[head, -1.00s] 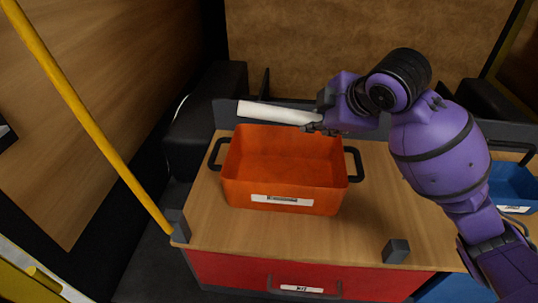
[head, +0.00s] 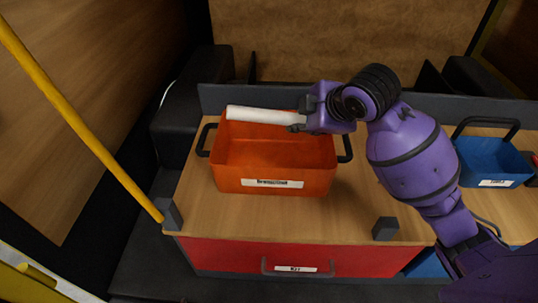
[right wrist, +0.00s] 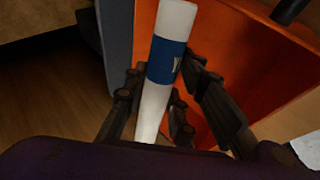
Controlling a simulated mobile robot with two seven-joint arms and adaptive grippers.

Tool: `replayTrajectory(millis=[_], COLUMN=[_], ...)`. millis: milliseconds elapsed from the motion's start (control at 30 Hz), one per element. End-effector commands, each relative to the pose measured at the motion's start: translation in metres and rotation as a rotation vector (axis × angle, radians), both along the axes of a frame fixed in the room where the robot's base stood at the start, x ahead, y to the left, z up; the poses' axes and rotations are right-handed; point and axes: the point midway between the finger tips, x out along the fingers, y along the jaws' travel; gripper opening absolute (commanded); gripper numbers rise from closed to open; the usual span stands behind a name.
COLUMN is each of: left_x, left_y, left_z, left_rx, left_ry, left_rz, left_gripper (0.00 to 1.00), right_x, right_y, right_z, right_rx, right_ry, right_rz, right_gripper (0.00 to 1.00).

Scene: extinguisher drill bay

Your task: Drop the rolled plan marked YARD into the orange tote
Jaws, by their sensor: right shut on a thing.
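My right gripper (head: 300,122) is shut on a white rolled plan (head: 260,116), gripping it near its right end. The roll lies nearly level across the back rim of the orange tote (head: 275,178) in the head view, apparently above it. In the right wrist view the roll (right wrist: 172,20) has a blue band (right wrist: 166,62) with part of a pale letter showing; the full word cannot be read. The orange tote wall (right wrist: 240,45) is beside and behind the roll there. The tote looks empty inside and has dark side handles. My left gripper is not in view.
The tote stands on a wooden worktop (head: 310,220) above a red drawer (head: 350,258). A blue tote (head: 495,160) stands to the right. A small dark block (head: 385,228) sits at the front edge. A yellow pole (head: 80,125) slants at left. A low grey ledge runs behind.

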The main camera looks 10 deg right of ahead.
Motion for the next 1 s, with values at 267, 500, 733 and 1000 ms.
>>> replayTrajectory(millis=[267,500,733,1000], left_x=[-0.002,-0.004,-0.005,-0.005], left_y=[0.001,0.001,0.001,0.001], left_z=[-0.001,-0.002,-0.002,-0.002], left_rx=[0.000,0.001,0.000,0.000], left_ry=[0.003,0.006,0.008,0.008], left_rz=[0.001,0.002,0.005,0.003], left_gripper=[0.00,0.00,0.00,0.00], right_x=[0.000,0.000,-0.007,-0.043], right_y=[0.000,0.000,-0.003,-0.013], right_z=[0.000,0.000,0.009,0.050], right_rx=[0.000,0.000,-0.002,-0.003], right_ry=[0.000,0.000,-0.002,-0.005], right_rz=[0.000,0.000,-0.001,0.000], right_gripper=[0.43,0.46,0.46,0.46])
